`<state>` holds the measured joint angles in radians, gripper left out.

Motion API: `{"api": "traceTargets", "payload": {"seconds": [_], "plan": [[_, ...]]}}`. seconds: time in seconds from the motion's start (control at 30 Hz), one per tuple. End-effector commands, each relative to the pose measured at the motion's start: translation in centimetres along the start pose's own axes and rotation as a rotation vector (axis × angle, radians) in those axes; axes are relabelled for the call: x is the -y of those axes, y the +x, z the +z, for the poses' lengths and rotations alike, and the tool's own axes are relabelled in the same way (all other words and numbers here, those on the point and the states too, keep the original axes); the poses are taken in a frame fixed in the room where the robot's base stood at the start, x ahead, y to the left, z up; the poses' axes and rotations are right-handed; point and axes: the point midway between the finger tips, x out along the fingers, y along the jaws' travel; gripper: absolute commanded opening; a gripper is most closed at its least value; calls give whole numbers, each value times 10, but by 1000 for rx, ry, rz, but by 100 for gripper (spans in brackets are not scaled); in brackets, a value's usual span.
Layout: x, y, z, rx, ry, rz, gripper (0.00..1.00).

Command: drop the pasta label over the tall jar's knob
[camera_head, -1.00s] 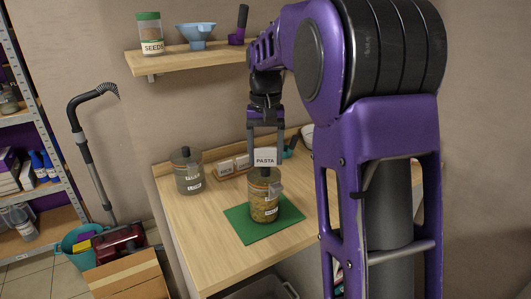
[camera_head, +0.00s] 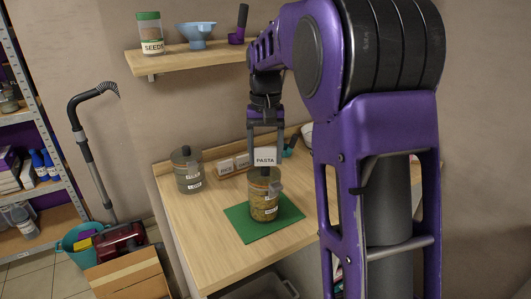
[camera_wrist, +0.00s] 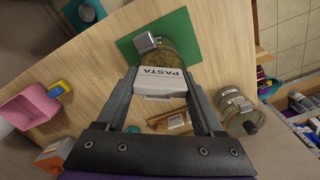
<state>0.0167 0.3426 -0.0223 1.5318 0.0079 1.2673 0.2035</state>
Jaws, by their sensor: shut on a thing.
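The white PASTA label (camera_head: 265,156) is held between the two fingers of my gripper (camera_head: 266,150), which is shut on it. The tall glass jar (camera_head: 263,200), filled with pasta, stands upright on a green mat (camera_head: 291,212). The label hangs right above the jar's lid, and the jar's knob is largely hidden behind or below it. In the wrist view the label (camera_wrist: 160,82) lies between the fingertips and covers part of the jar (camera_wrist: 178,48). I cannot tell whether the label touches the knob.
A second jar (camera_head: 187,170) with a dark knob stands to the left on the wooden counter (camera_head: 195,225). A rack with labels (camera_head: 234,165) stands behind. A wall shelf (camera_head: 185,59) with a seeds jar and blue funnel is above. The counter's front left is clear.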

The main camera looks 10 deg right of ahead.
Motion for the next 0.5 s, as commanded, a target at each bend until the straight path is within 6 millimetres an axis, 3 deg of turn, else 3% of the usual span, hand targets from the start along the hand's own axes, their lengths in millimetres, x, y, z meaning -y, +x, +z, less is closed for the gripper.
{"api": "traceTargets", "payload": {"seconds": [0.5], "plan": [[0, 10, 0, -1, 0, 0, 11]]}}
